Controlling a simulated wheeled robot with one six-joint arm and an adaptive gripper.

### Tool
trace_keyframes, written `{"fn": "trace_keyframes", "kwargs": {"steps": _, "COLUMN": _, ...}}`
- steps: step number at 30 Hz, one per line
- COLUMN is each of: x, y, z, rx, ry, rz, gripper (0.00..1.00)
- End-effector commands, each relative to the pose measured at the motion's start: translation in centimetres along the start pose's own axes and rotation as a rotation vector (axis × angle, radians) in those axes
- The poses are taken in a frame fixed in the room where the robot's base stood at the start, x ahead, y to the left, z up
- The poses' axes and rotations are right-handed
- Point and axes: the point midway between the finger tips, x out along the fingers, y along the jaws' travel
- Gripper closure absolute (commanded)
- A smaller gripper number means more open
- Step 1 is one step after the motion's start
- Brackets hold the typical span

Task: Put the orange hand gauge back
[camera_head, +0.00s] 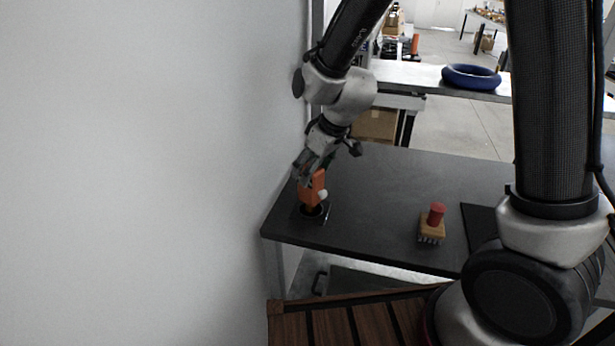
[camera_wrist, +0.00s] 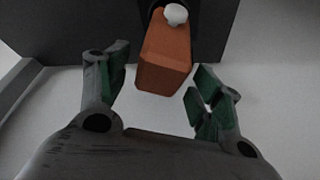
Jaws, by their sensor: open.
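The orange hand gauge (camera_head: 312,190) stands upright in a dark round holder (camera_head: 316,212) near the table's left front corner. It has a white knob on its side. My gripper (camera_head: 307,172) is at the top of the gauge, with the jaws open. In the wrist view the gauge (camera_wrist: 166,58) sits beyond and between the two green-padded fingers (camera_wrist: 155,85), with a gap on both sides. The lower end of the gauge is hidden inside the holder.
A white wall (camera_head: 150,170) stands close on the left. A wooden block with a red handle (camera_head: 432,228) sits on the dark table (camera_head: 375,205) to the right. A blue ring (camera_head: 470,77) lies on a bench behind. The middle of the table is clear.

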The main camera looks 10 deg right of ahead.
Motion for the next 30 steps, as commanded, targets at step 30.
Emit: {"fn": "trace_keyframes", "kwargs": {"steps": 30, "x": -22.6, "y": 5.8, "z": 11.6, "rx": 0.358, "ry": 0.005, "rz": 0.129, "gripper": 0.34}}
